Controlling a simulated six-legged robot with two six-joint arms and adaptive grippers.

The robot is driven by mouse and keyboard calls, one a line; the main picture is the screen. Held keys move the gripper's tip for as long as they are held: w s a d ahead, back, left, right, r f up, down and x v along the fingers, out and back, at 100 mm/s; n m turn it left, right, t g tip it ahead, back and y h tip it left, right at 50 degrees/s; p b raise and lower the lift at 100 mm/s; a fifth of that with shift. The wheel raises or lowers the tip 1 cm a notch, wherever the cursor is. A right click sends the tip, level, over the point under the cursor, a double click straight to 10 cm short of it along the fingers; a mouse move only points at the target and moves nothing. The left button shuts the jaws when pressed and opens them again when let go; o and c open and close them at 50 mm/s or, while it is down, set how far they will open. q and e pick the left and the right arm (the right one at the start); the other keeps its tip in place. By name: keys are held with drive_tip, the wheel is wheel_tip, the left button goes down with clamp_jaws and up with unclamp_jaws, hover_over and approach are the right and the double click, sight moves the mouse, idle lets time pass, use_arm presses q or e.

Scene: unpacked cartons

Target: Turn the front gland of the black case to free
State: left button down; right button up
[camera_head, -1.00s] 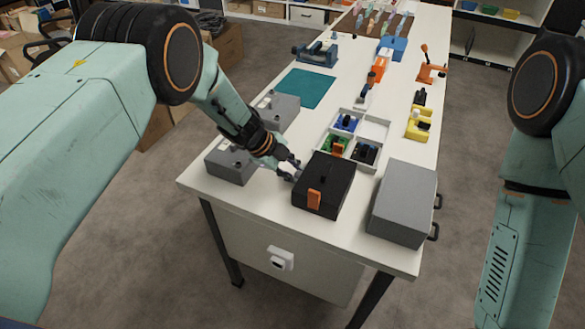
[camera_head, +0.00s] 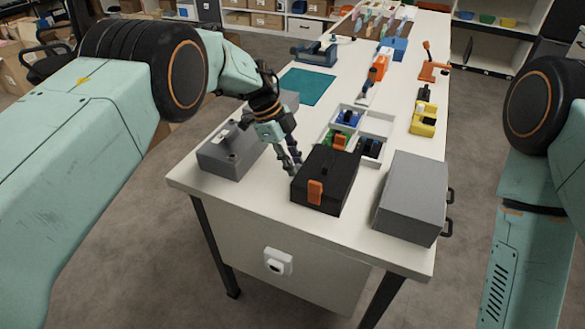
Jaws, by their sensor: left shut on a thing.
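The black case (camera_head: 325,180) stands near the front edge of the white table, with an orange latch (camera_head: 315,192) on its front face and a small black knob on its lid. My left gripper (camera_head: 291,168) points down at the case's left side. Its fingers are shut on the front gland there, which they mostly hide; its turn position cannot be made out. My right arm shows at the right edge, but its gripper is out of view.
A grey box (camera_head: 412,198) stands close right of the case, and another grey box (camera_head: 231,152) stands to its left. A white divided tray (camera_head: 377,124) with coloured parts lies just behind. A teal mat (camera_head: 307,86) lies farther back.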

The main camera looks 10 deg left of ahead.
idle(0.5)
use_arm(q)
drive_tip(key=c, duration=1.1)
unclamp_jaws()
drive_tip(key=shift+c, duration=0.2)
drive_tip(key=v, duration=1.2)
drive_tip(key=shift+w+d+r, duration=0.1)
